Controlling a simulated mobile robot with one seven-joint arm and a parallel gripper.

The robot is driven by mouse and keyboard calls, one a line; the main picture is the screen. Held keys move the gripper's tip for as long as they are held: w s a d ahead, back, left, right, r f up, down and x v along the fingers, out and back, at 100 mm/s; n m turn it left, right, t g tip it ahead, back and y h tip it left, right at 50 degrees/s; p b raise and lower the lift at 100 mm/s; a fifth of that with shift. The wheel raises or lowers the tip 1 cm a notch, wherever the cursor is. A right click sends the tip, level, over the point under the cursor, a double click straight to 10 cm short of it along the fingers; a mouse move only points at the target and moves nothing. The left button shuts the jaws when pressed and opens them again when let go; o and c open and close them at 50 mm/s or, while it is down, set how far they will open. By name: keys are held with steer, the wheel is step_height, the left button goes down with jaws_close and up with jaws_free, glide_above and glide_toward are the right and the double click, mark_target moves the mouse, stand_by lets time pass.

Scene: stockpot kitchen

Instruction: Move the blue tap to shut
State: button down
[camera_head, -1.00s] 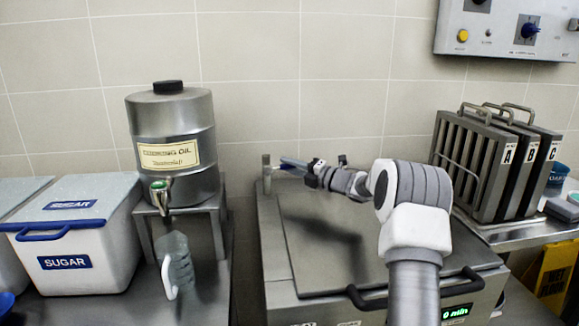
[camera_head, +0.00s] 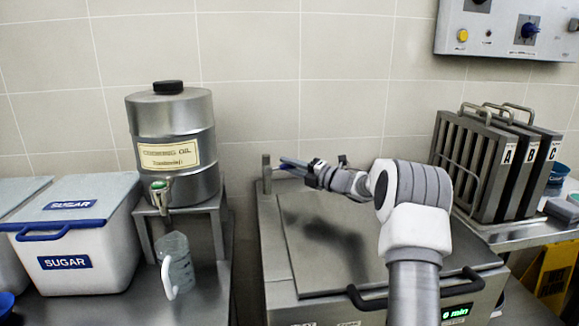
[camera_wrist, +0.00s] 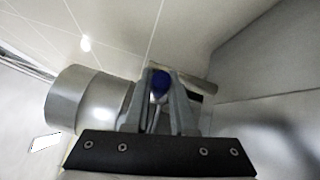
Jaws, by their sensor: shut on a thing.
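The blue tap (camera_wrist: 160,84) shows in the wrist view as a rounded blue end between my two fingers. My gripper (camera_wrist: 158,108) is shut on it. In the head view my gripper (camera_head: 308,171) is at the back left of the steel cooker (camera_head: 275,260), and the tap's blue handle (camera_head: 287,161) reaches left from it, near a short upright steel post (camera_head: 266,168). My fingers hide part of the tap, and its exact angle is hard to tell.
A cooking oil drum (camera_head: 172,130) with a green-handled tap stands left on a steel stand, with a clear jug (camera_head: 178,265) below. A white sugar bin (camera_head: 90,235) is farther left. Lettered metal racks (camera_head: 490,170) stand right. The tiled wall is close behind.

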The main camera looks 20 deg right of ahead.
stand_by(0.6)
